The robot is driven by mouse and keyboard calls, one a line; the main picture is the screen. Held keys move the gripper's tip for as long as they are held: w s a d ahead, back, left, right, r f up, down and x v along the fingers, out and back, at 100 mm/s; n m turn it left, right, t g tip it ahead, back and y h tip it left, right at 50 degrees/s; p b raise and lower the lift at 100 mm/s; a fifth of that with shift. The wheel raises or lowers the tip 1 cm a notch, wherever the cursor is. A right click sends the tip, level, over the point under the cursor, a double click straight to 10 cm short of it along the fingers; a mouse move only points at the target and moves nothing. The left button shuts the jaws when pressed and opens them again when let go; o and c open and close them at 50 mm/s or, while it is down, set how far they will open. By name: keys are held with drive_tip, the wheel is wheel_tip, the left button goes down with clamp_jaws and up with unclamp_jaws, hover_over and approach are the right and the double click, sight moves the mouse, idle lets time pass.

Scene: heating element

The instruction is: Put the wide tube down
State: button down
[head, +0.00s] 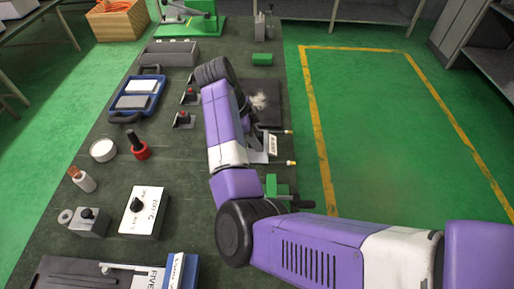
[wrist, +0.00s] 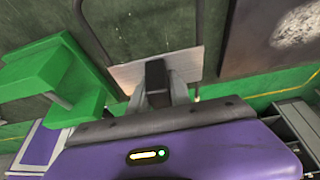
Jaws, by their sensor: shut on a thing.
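The wide tube appears as two thin rods with brass-coloured ends and a pale plate between them. In the head view its pale plate (head: 272,145) shows beside my arm, with the rod ends pointing right. In the wrist view the pale plate (wrist: 128,75) lies between the two rods, which run up out of the picture. My gripper (wrist: 157,82) is shut on the wide tube at this plate. In the head view my gripper (head: 257,147) is mostly hidden by my arm. I cannot tell whether the tube touches the bench.
A green clamp-like fixture (head: 280,188) stands close by on the bench's right edge; it also shows in the wrist view (wrist: 50,75). A dark plate with a pale patch (head: 262,98) lies beyond. Switches, a blue case (head: 137,95) and boxes fill the left side.

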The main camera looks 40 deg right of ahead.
sight(257, 156)
drive_tip(key=shift+f, duration=2)
drive_tip(key=shift+f, duration=0.15)
drive_tip(key=c, duration=1.2)
unclamp_jaws()
drive_tip(key=b+v, duration=0.1)
drive_tip(key=v, duration=1.1)
drive_tip(key=shift+s, duration=0.15)
